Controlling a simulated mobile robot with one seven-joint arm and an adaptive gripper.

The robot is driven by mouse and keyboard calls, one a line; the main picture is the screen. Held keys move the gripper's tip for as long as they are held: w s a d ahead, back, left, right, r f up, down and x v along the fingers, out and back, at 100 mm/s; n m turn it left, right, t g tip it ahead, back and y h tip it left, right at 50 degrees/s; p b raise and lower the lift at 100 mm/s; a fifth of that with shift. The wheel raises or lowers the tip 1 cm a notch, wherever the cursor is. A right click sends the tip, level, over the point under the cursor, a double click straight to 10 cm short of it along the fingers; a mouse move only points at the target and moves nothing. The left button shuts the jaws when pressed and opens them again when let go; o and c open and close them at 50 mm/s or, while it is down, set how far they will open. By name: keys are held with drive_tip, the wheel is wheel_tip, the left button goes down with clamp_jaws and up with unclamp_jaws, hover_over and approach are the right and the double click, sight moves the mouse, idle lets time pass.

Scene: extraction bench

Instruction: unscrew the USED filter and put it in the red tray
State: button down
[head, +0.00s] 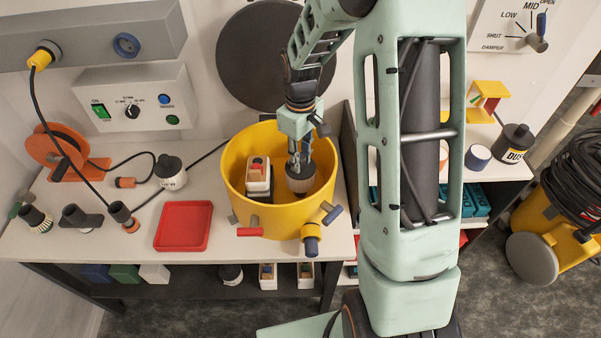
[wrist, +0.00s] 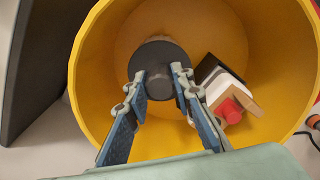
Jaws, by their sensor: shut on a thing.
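A filter (head: 301,184) with a dark cap and a pleated brownish body is inside the yellow drum (head: 240,187). My gripper (head: 300,166) reaches down into the drum and is shut on this filter. In the wrist view, the filter's round dark top (wrist: 158,56) sits between the two fingers. No USED label can be read on it, and I cannot tell whether it is still seated on a thread. The red tray (head: 183,226) lies empty on the bench, left of the drum.
A white unit with a red part (head: 258,178) stands in the drum beside the filter; it also shows in the wrist view (wrist: 222,88). The drum's rim surrounds my gripper. A white-labelled dark canister (head: 171,173) stands behind the tray, and a dark fitting (head: 121,215) stands left of it.

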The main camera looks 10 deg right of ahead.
drive_tip(key=n+p, duration=0.1)
drive_tip(key=n, duration=0.1)
drive_tip(key=n+p, duration=0.1)
drive_tip(key=n, duration=0.2)
drive_tip(key=shift+r+n, duration=0.2)
drive_tip(key=shift+n, duration=0.1)
drive_tip(key=n+p, duration=0.1)
drive_tip(key=n, duration=0.2)
drive_tip(key=shift+f, duration=0.15)
drive_tip(key=c, duration=1.6)
unclamp_jaws()
